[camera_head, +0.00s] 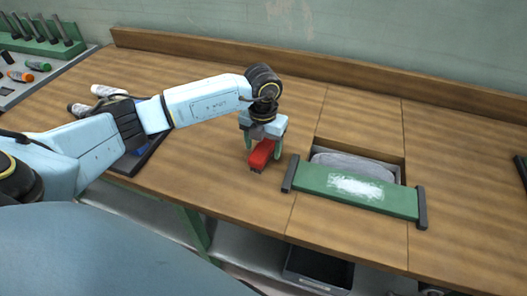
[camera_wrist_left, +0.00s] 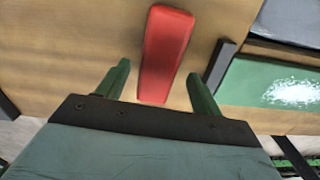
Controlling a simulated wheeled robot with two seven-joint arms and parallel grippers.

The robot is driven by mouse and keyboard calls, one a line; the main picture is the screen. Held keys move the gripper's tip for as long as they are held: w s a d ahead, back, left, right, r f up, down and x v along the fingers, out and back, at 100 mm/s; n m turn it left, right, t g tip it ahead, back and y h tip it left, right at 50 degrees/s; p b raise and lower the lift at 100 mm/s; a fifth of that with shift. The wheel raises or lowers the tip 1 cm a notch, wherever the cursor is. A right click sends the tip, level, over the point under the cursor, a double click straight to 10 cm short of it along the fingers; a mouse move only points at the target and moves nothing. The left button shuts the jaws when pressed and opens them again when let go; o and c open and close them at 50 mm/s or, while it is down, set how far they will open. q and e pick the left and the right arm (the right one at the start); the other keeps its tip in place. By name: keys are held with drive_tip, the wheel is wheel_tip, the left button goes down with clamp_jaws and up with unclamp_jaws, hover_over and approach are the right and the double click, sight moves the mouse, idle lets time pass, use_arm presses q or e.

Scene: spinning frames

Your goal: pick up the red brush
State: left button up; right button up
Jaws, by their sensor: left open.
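The red brush (camera_head: 262,155) lies on the wooden table, left of the green panel, in the head view. In the left wrist view the red brush (camera_wrist_left: 165,50) is a long red block, with its near end reaching between the finger tips. My left gripper (camera_head: 263,145) is above the brush, pointing down, with its green fingers on either side of it. In the left wrist view the left gripper (camera_wrist_left: 160,85) is open, with gaps between the fingers and the brush. The brush's underside is hidden. My right gripper is not in view.
A green panel (camera_head: 325,187) with dark end bars and a white patch stands right of the brush, before a recess with a grey item (camera_head: 352,165). White bottles (camera_head: 108,91) and a tool rack (camera_head: 40,45) are at left. Bare table (camera_head: 200,180) lies left of the brush.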

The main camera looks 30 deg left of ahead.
sight(262, 149)
use_arm(q)
wheel_tip(262, 149, down, 4)
drive_tip(key=shift+a+r, duration=0.1)
drive_tip(key=shift+r, duration=0.1)
drive_tip(key=c, duration=1.1)
drive_tip(key=shift+r, duration=5.1)
